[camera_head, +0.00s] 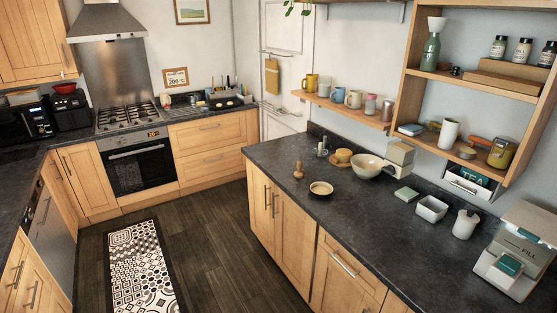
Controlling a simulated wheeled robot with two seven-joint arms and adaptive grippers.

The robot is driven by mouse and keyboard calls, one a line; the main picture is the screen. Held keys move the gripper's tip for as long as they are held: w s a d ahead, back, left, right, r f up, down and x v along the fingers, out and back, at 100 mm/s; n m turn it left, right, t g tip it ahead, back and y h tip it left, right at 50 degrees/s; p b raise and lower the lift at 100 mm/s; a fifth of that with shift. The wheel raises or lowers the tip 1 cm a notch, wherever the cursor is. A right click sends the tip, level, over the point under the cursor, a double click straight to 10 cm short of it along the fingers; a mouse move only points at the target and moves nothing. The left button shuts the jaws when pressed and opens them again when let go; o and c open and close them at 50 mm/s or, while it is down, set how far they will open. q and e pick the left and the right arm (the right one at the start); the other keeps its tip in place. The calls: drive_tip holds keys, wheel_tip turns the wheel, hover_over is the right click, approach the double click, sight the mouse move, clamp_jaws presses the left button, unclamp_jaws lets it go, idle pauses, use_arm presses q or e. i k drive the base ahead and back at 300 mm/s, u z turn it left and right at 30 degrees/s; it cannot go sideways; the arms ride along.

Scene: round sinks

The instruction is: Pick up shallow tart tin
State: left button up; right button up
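A small shallow round dish (321,188), pale inside with a darker rim, sits near the front edge of the dark counter (345,220). It looks like the shallow tart tin, but it is too small to tell its material. It stands apart from its neighbours and appears empty. Neither of my grippers shows in the head view.
A wooden pestle-like item (298,170) stands left of the dish. A cream bowl (368,167) is behind it to the right, with a white square dish (431,208) and jug (465,224) further right. Shelves (465,83) overhang the back. Counter in front right is clear.

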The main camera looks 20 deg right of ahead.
sight(321, 190)
drive_tip(key=i, duration=2.5)
drive_tip(key=z, duration=0.55)
